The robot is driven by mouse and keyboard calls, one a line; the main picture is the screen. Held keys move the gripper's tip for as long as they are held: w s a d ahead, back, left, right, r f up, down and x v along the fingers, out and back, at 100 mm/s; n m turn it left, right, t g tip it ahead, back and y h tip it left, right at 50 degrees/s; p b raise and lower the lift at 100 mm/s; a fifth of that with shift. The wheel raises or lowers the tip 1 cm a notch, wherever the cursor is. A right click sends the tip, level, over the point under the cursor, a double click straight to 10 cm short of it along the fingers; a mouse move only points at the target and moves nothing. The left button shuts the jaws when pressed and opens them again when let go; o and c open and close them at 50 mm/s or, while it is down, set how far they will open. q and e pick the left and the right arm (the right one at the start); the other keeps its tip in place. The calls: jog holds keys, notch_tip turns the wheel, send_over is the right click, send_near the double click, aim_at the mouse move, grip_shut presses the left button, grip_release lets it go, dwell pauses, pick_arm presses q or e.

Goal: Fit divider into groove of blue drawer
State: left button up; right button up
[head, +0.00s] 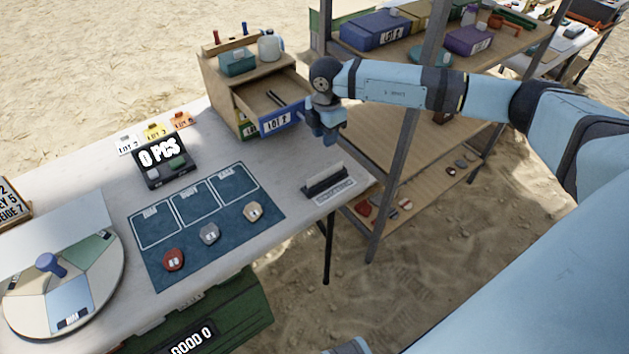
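The blue drawer (297,115) is pulled out of a small wooden cabinet at the back of the table; its blue front carries a "LOT 2" label. Inside lie short dark strips (276,98); I cannot tell whether they are the groove or a divider. My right gripper (327,140) points down just right of the drawer front, above and behind the holder. Its fingers are too small to tell open from shut, and I see nothing clearly held.
A blue mat (190,270) with three tagged pieces, a "0 PCS" display (162,165) and a round sorting tray (110,275) occupy the table. A wooden shelf rack (372,150) with a grey post stands right of the cabinet, close to my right arm.

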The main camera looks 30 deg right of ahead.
aim_at(326, 170)
notch_tip(326, 170, down, 8)
jog(key=shift+f, duration=0.1)
jog(key=shift+s+f, duration=0.2)
jog(key=shift+f, duration=1.15)
jog(key=shift+s+f, duration=0.2)
jog(key=shift+f, duration=1.1)
grip_shut()
